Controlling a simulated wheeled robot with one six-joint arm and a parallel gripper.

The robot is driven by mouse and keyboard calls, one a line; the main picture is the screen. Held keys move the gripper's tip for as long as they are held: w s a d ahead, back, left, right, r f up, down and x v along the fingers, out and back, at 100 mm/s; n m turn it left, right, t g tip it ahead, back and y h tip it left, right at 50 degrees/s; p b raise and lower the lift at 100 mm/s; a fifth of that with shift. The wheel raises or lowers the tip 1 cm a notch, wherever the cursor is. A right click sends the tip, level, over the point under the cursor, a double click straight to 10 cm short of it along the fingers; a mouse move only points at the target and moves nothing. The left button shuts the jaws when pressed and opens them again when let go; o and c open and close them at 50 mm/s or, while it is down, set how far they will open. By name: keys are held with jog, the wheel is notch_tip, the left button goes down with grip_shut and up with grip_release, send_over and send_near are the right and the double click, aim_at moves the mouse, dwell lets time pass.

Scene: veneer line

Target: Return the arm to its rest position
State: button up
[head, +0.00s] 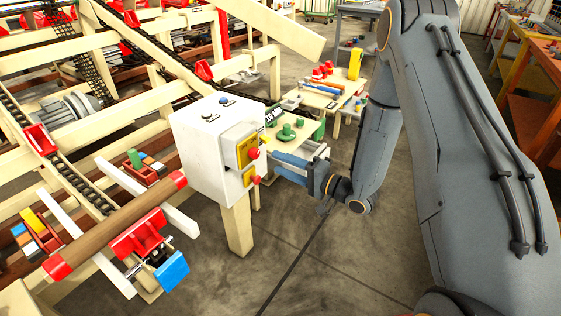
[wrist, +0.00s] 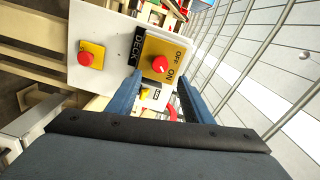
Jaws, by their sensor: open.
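My arm (head: 375,140) reaches down from the right in the head view. My gripper (head: 277,166) is open and empty, its two blue fingers pointing left toward the white control box (head: 200,155). In the wrist view my gripper (wrist: 160,82) faces the box's panel, with a red knob (wrist: 160,64) on a yellow OFF/ON plate ahead between the fingers. Another yellow plate with a red button (wrist: 84,58) is left of it. I cannot tell whether a fingertip touches the box.
The box stands on a wooden post (head: 236,225). A timber frame with chains fills the left. A small table (head: 322,95) with tools stands behind the gripper. An orange bench (head: 540,70) is at far right. Concrete floor (head: 320,260) below the gripper is clear.

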jog(key=shift+w, duration=0.1)
jog(key=w+d+r+n+h, duration=0.1)
jog(key=w+d+n+h, duration=0.15)
jog(key=d+h, duration=0.45)
jog(key=s+d+r+g+h, duration=0.3)
jog(key=s+d+h, duration=0.2)
jog(key=s+r+n+g+h, duration=0.1)
jog(key=s+g, duration=0.3)
jog(key=s, duration=0.8)
jog(key=s+r+n+g+h, duration=0.1)
jog(key=s+r+g, duration=0.3)
jog(key=s, duration=0.9)
jog(key=shift+s+d+r+n, duration=0.25)
jog(key=shift+d+n, duration=0.15)
jog(key=shift+n, duration=0.15)
